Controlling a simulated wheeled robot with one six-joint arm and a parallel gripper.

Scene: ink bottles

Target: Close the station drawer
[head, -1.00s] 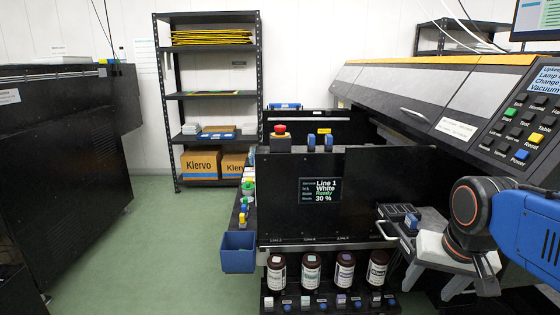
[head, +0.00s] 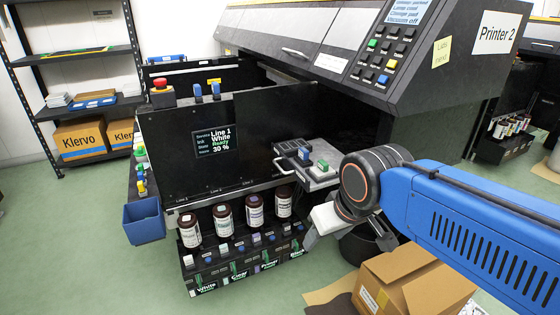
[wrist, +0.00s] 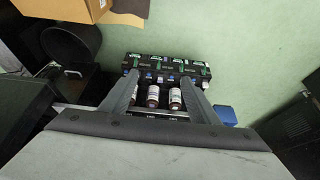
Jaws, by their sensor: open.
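A grey drawer-like tray (head: 318,182) sticks out at the right end of the black ink station (head: 255,130), with a metal handle (head: 283,166) on its left side. A blue-topped block and a green-topped block (head: 322,166) sit on it. My gripper (head: 322,228) is open and empty, in front of and below this tray, apart from it as far as I can tell. In the wrist view my gripper's two fingers (wrist: 160,92) are spread, with brown ink bottles (wrist: 153,96) beyond them. The tray is not clearly seen in the wrist view.
Several ink bottles (head: 222,217) stand in a labelled rack (head: 240,270) under the station. A blue bin (head: 144,222) hangs at its left corner. The green floor at left is clear.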

